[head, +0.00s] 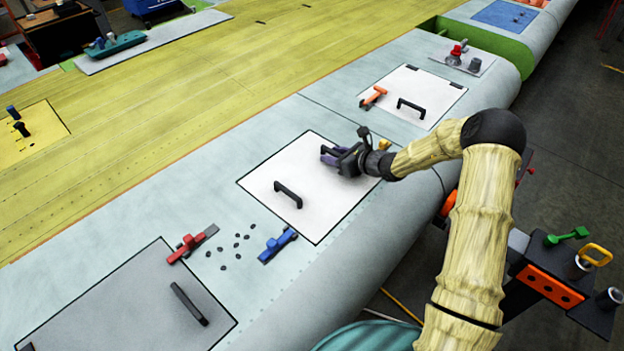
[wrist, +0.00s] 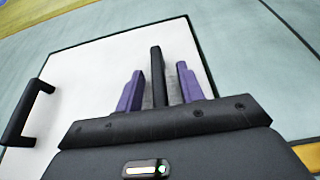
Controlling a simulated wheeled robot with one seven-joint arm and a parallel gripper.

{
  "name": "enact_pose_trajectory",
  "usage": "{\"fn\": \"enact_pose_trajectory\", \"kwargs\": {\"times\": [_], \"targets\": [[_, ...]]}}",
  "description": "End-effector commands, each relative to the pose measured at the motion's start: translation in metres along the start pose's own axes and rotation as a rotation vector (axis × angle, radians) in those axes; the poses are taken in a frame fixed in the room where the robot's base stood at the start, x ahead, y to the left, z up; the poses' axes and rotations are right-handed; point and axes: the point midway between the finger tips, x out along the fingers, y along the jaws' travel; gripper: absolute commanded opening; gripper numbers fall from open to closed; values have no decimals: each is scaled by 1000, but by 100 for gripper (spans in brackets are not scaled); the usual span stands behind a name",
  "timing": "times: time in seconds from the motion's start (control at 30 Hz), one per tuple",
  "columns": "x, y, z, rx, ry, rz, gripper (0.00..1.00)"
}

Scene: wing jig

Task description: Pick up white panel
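A white panel (head: 310,215) with a dark outline lies flush in the pale wing surface and also shows in the wrist view (wrist: 80,85). It has two black handles. One handle (head: 288,194) is free and shows at the left of the wrist view (wrist: 26,112). The other handle (wrist: 157,78) stands between the purple fingers of my gripper (wrist: 160,85). My gripper, at the panel's far right in the head view (head: 331,157), is open, with a gap on each side of the handle. Its palm hides the handle's lower end in the wrist view.
Another white panel (head: 390,118) lies farther right with a black handle and an orange clamp (head: 373,97). A red clamp (head: 190,244), a blue clamp (head: 279,243) and several small dark fasteners (head: 236,245) lie nearer. A grey panel (head: 125,310) is at lower left.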

Motion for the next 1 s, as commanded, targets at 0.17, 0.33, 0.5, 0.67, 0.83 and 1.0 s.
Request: {"fn": "enact_pose_trajectory", "kwargs": {"times": [0.17, 0.33, 0.5, 0.67, 0.83, 1.0], "targets": [[2, 0, 0, 1, 0, -1, 38], [2, 0, 0, 1, 0, -1, 38], [2, 0, 0, 1, 0, -1, 38], [2, 0, 0, 1, 0, -1, 15], [2, 0, 0, 1, 0, -1, 0], [2, 0, 1, 1, -3, -1, 0]]}}
